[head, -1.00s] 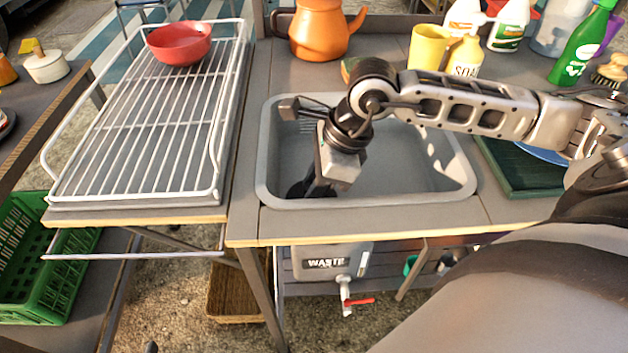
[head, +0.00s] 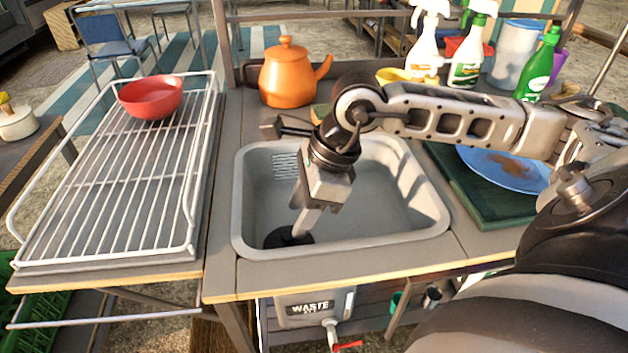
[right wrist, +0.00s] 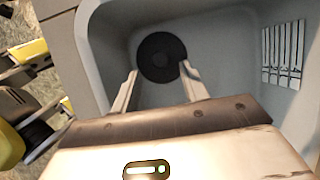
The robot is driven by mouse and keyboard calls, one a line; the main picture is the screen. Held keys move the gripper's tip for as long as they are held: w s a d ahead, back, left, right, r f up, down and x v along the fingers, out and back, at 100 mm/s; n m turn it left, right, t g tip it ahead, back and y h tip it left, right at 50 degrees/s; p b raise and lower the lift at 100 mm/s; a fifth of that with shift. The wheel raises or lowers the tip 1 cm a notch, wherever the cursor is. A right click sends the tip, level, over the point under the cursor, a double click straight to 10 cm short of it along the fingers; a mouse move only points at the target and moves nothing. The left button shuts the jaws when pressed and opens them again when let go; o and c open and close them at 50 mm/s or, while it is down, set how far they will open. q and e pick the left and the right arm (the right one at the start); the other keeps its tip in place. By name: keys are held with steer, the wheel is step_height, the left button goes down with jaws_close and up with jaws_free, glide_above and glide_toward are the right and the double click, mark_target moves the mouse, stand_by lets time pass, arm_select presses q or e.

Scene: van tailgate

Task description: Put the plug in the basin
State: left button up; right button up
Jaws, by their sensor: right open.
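The grey basin (head: 345,247) is set into the counter in front of me. A round black disc (head: 278,238), which looks like the plug, lies flat on the basin floor near its front left corner. I cannot tell whether it is seated in the drain. My right gripper (head: 303,231) reaches down into the basin over the disc and partly hides it. In the right wrist view, the disc (right wrist: 161,56) shows whole, just beyond and between the two spread fingertips (right wrist: 160,69), with nothing held. My left gripper is not in view.
A wire rack (head: 110,200) with a red bowl (head: 150,97) stands left. An orange teapot (head: 287,75) is behind the basin, with several bottles behind right. A blue plate (head: 505,170) lies on a green tray (head: 480,200) at right. The basin's right half is clear.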

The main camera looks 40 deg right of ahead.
steer(key=v, duration=0.7)
stand_by(0.4)
